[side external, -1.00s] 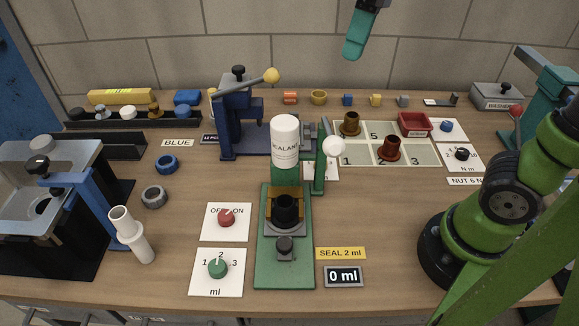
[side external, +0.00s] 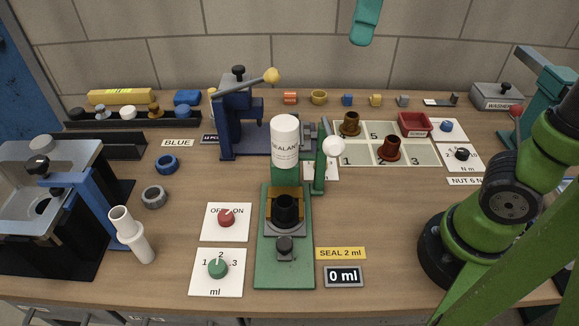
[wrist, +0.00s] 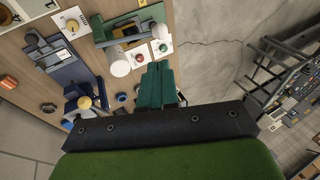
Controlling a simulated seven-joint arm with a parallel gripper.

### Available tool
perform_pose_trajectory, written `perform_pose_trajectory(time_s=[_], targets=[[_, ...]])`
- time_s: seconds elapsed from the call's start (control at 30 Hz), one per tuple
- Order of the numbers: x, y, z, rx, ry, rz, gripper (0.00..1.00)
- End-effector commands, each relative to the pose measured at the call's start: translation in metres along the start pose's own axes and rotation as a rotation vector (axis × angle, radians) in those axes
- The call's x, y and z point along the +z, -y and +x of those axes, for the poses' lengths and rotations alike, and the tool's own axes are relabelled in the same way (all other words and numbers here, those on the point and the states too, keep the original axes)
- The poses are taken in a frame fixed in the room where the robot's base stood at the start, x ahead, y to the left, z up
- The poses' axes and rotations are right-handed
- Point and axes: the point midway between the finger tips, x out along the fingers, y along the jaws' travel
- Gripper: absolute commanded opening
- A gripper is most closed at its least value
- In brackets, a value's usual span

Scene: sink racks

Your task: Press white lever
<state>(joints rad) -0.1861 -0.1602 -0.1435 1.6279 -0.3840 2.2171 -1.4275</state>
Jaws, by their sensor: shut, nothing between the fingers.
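A white sealant bottle (side external: 285,142) stands upright in the dispenser, above a black cup-like part (side external: 286,209). My gripper (side external: 361,42) is high above the back of the bench, up and to the right of the lever and apart from it. The wrist view shows its teal fingers (wrist: 158,70) closed together and empty.
A red OFF/ON knob (side external: 226,217) and a green ml knob (side external: 218,268), pointing near 2, sit left of the dispenser. A display (side external: 344,276) reads 0 ml. A blue press (side external: 239,125) with a yellow-knobbed handle stands behind; a numbered tray (side external: 363,157) is right.

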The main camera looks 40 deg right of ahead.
Motion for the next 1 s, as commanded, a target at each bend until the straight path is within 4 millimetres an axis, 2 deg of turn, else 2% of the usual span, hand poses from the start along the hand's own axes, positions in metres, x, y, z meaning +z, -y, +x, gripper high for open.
perform_pose_trajectory(time_s=[0.4,0.53,0.73,1.0], targets=[[0.001,0.001,0.086,-0.002,0.003,0.001,0.00],[0.001,0.001,0.107,-0.002,0.001,0.002,0.00],[0.000,0.000,0.125,0.000,0.000,0.001,0.00],[0.000,0.000,0.127,0.000,-0.001,0.001,0.00]])
